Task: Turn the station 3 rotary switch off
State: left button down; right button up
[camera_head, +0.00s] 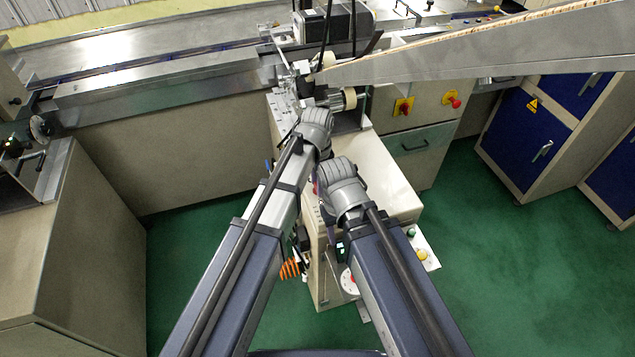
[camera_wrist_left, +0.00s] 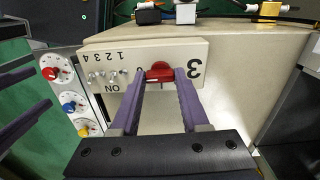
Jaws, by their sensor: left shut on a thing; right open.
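The station 3 panel (camera_wrist_left: 125,55) is a cream plate marked with a large "3" in the left wrist view. A red rotary switch (camera_wrist_left: 159,71) sits on it just left of the "3". My left gripper (camera_wrist_left: 160,76) is shut on this red switch, one purple finger on each side. Which position the switch points to is hard to tell, as its dial markings are mostly hidden. My right gripper (camera_wrist_left: 42,74) shows at the left edge of that view, open and empty. In the head view both wrists hide the switch.
Several small toggles (camera_wrist_left: 108,77) marked "1 2 3 4" and "ON" sit left of the switch. A grey plate with a red knob (camera_wrist_left: 52,73), a blue knob (camera_wrist_left: 69,106) and a yellow knob (camera_wrist_left: 83,131) stands farther left. Green floor (camera_head: 500,290) is free at right.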

dwell(0.4)
pick_arm(q)
jog(key=shift+c, duration=2)
grip_release()
notch_tip(320, 180, up, 8)
jog(key=p, duration=0.8)
jog(key=shift+f, duration=0.1)
